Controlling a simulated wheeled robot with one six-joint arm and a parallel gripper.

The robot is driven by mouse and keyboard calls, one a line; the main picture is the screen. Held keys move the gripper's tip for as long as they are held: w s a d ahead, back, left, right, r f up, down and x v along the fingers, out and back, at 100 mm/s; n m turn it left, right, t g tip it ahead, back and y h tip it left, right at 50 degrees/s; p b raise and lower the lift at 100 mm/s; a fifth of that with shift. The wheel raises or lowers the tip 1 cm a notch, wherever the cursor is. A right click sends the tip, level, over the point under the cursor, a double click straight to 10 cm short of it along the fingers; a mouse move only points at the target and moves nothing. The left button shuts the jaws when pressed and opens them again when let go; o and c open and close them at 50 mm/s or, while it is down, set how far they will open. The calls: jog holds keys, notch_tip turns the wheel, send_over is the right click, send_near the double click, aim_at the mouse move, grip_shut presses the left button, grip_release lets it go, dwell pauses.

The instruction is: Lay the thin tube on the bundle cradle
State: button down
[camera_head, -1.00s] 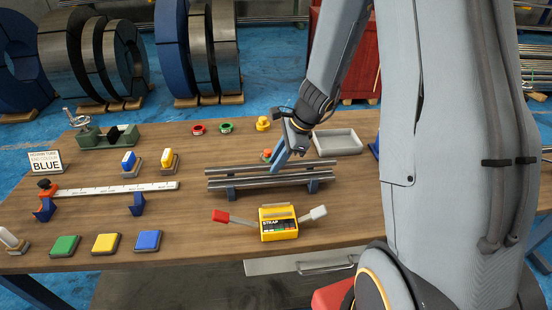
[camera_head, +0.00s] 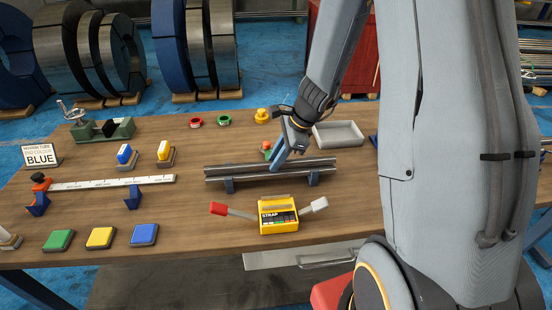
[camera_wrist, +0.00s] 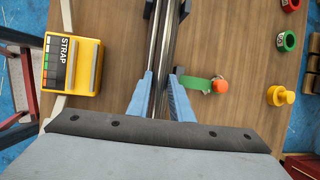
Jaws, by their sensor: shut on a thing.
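My gripper (camera_head: 279,162) is at the bundle cradle (camera_head: 229,186), with its blue fingers pointing down among long grey metal tubes (camera_head: 240,176). In the wrist view, the two fingers (camera_wrist: 162,98) stand on either side of a narrow grey tube (camera_wrist: 161,55) and are shut on it. This tube runs along the cradle, close beside other tubes. Whether it rests on them or hangs just above, I cannot tell. The cradle's dark blue supports show under the tubes, and its middle is partly hidden.
A yellow strap box (camera_head: 279,217) with red and white handles stands in front of the cradle. A grey tray (camera_head: 338,134) and an orange-topped item (camera_head: 266,146) are behind it. A long measuring strip (camera_head: 112,183) lies left. Clear wood lies between strip and cradle.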

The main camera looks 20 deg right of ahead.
jog(key=shift+f+b, duration=0.45)
jog(key=shift+f, duration=0.1)
